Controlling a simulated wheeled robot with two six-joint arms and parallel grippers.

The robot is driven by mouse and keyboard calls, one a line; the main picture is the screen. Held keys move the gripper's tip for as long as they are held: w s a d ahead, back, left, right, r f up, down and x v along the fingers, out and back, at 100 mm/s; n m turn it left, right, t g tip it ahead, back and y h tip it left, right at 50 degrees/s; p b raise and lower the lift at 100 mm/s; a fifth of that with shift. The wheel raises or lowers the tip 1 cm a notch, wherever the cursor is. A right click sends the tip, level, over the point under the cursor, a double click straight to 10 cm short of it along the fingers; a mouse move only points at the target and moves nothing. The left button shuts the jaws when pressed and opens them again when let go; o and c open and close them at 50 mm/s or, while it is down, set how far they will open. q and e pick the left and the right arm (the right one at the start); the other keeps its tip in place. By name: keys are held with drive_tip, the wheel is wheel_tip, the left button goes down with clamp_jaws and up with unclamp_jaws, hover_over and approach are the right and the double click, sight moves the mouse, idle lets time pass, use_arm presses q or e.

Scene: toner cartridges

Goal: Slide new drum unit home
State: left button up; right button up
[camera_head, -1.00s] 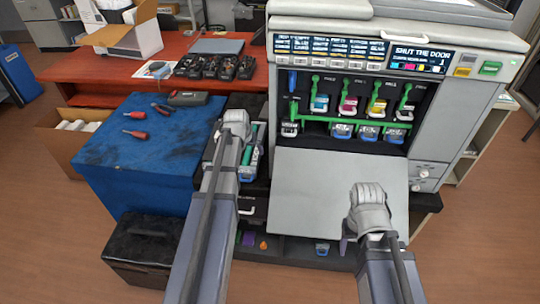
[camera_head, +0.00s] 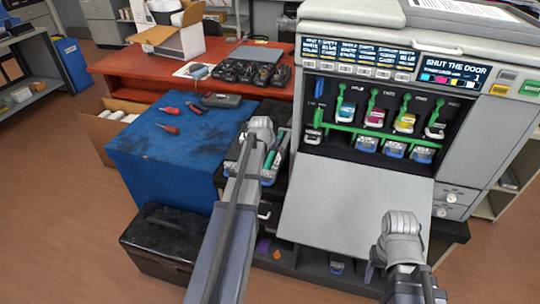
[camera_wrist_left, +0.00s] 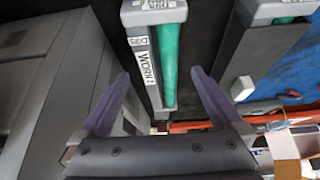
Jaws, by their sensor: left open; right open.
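The printer (camera_head: 450,175) stands with its front door (camera_head: 345,210) folded down. Inside are coloured cartridges with green levers above, and a lower row of units (camera_head: 366,146) under a green bar. Drum units with green rollers (camera_head: 271,160) lie left of the printer, partly behind my left arm. My right gripper (camera_head: 374,270) is open and empty over the door's lower right.
A blue-covered table (camera_head: 150,155) with red-handled tools (camera_head: 169,128) is at left. A black box (camera_head: 165,235) stands on the floor before it. A red desk (camera_head: 120,67) behind holds dark items (camera_head: 250,74) and an open carton (camera_head: 168,40). The printer's screen reads SHUT THE DOOR.

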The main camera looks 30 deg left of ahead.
sight(273, 158)
use_arm(q)
drive_tip(key=b+x, duration=0.5)
drive_tip(key=x, duration=0.2)
drive_tip(key=shift+w+f+b, duration=0.1)
drive_tip(key=shift+f+b, duration=0.15)
drive_tip(key=shift+b, duration=0.1)
use_arm(e)
wheel_tip(273, 158, down, 6)
drive_tip(key=shift+f, duration=0.25)
use_arm(q)
drive_tip(key=shift+c, duration=0.4)
clamp_jaws()
wheel_tip(273, 158, up, 7)
drive_tip(key=p, duration=0.7)
drive_tip(key=shift+r, duration=0.1)
use_arm(e)
wheel_tip(273, 158, up, 7)
